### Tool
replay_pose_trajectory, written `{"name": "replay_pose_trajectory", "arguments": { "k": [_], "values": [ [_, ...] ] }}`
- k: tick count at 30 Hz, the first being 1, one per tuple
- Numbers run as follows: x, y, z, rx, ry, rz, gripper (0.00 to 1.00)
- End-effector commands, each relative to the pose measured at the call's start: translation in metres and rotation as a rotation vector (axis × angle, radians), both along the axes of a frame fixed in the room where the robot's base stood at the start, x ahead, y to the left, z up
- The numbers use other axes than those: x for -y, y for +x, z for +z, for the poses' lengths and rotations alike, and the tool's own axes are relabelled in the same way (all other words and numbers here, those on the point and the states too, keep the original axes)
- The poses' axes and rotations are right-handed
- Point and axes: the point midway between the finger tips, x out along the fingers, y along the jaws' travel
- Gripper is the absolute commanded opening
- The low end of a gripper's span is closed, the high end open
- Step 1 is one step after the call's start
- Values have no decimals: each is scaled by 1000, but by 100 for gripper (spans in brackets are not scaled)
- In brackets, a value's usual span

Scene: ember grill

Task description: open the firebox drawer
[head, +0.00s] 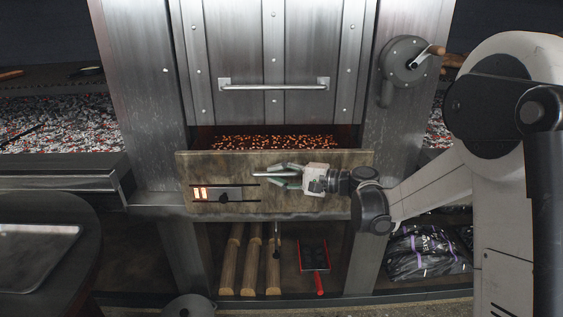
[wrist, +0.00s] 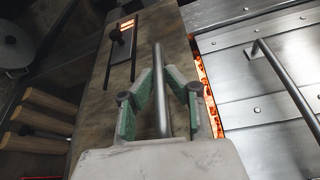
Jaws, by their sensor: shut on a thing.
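The firebox drawer (head: 330,160) stands pulled out a little from the grill's metal front, and glowing embers (head: 270,141) show in the gap behind its top edge. The drawer front also shows in the wrist view (wrist: 88,125). Its bar handle (head: 270,174) runs level across the front; in the wrist view the bar (wrist: 161,75) runs between my fingers. My gripper (head: 289,176) is shut on the handle from the right side, with green-padded fingers on both sides of the bar in the wrist view (wrist: 161,92). The palm hides the handle's near end.
A shut metal door (head: 250,50) with its own bar handle is above the drawer. A vent slider (head: 222,197) sits on the drawer front. A crank wheel (head: 405,65) is at upper right. Logs (head: 251,262) and a red-handled shovel (head: 315,262) lie below. A round table (head: 75,290) stands at left.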

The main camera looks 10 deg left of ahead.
Motion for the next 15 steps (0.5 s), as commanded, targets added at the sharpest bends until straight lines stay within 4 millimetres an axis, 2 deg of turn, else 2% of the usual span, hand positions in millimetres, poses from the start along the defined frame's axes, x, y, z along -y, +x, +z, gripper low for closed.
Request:
{"name": "replay_pose_trajectory", "arguments": {
  "k": [1,6,15],
  "values": [
    [2,-17,-1,0,-2,1,0],
    [8,-60,-1,0,-3,2,0],
    [16,-115,-1,0,-2,1,0]
  ]
}}
